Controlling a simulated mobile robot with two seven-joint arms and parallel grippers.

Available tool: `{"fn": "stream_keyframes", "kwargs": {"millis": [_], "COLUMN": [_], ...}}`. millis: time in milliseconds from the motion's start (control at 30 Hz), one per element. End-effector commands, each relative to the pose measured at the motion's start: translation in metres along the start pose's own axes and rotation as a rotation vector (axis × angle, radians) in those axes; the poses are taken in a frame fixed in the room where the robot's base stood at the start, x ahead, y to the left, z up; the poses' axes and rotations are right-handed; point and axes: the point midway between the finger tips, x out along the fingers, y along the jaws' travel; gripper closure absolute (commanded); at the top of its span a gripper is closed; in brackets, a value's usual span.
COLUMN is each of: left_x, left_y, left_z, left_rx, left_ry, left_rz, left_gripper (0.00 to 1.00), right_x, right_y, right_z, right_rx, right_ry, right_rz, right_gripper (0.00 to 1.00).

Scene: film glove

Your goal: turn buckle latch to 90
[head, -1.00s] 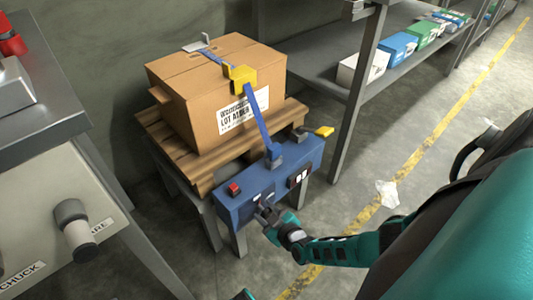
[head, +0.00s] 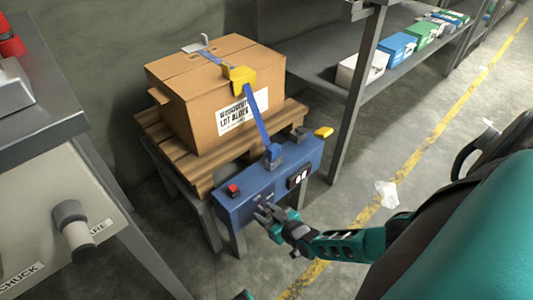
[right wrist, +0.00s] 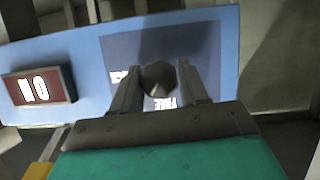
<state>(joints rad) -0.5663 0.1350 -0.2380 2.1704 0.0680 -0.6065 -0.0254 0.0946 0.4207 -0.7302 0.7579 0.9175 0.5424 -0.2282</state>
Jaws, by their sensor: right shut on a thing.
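A blue box (head: 250,198) stands on a stand in front of a pallet, with a blue strap (head: 257,122) running from it up over a carton. My right gripper (head: 264,211) is at the box's front face. In the right wrist view a dark faceted knob (right wrist: 158,78), seemingly the buckle latch, sits between the two fingers of my right gripper (right wrist: 167,88). The gripper is shut on it. White lettering on a dark panel (right wrist: 150,50) is partly hidden behind the fingers. My left gripper is not in view.
A red button (head: 234,189) and a dark display (head: 298,178) are on the blue box. A yellow lever (head: 323,132) sticks out behind it. The carton (head: 190,95) sits on a wooden pallet (head: 165,150). A shelf post (head: 358,95) stands right; the floor beyond is mostly open.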

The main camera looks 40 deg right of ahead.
Motion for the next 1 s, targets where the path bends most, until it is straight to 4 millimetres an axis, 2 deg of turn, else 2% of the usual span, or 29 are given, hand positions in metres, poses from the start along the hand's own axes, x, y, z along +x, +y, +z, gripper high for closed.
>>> {"fn": "stream_keyframes", "kwargs": {"millis": [67, 100, 300, 533, 667, 833, 1000], "left_x": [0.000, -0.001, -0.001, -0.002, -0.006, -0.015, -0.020], "left_y": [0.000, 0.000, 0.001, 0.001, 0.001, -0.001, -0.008], "left_z": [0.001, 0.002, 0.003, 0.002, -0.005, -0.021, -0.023], "left_rx": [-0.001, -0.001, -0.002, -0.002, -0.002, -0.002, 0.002], "left_ry": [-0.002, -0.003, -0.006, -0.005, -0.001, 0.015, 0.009], "left_rz": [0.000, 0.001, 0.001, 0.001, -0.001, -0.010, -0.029], "left_gripper": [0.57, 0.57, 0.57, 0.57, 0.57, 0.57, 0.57], "right_x": [0.001, 0.001, 0.001, -0.001, -0.012, -0.045, -0.084], "right_y": [0.000, 0.000, 0.000, 0.000, 0.000, 0.000, 0.001], "right_z": [-0.001, -0.001, -0.001, -0.001, -0.002, -0.004, -0.005], "right_rx": [0.000, 0.000, 0.000, -0.001, 0.000, 0.000, -0.001], "right_ry": [0.003, 0.003, 0.002, 0.001, -0.001, -0.003, -0.002], "right_rz": [0.001, 0.001, 0.001, 0.001, 0.000, 0.000, 0.001], "right_gripper": [0.86, 0.53, 0.35, 0.35, 0.35, 0.35, 0.35]}}
